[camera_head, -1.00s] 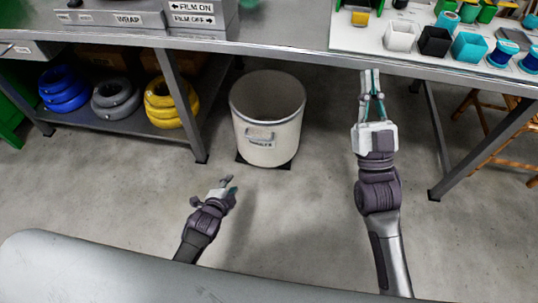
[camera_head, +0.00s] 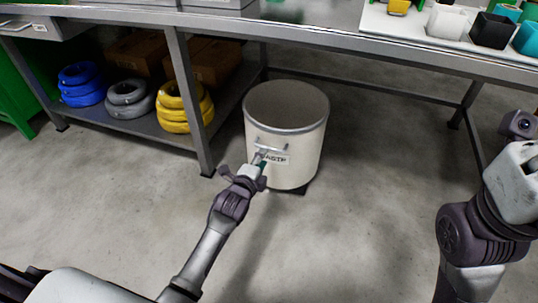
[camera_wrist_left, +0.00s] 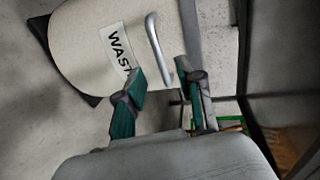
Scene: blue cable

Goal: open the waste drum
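The waste drum (camera_head: 287,160) is a cream cylinder with a grey rim, standing on the floor partly under the bench. Its front has a metal handle (camera_head: 271,142) above a WASTE label, and the handle shows large in the left wrist view (camera_wrist_left: 154,45). I cannot tell whether its grey-brown top is a lid or the inside. My left gripper (camera_head: 262,158) is at the handle; in the left wrist view its green-padded fingers (camera_wrist_left: 160,76) are apart, with the handle's lower end between them. No firm grip shows. My right arm is at the right edge; its fingers are not visible.
The bench's metal leg (camera_head: 188,100) stands left of the drum. Blue, grey and yellow coils (camera_head: 185,107) lie on the shelf beyond it. Bins (camera_head: 446,22) stand on the bench top at upper right. The floor (camera_head: 340,240) in front is clear.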

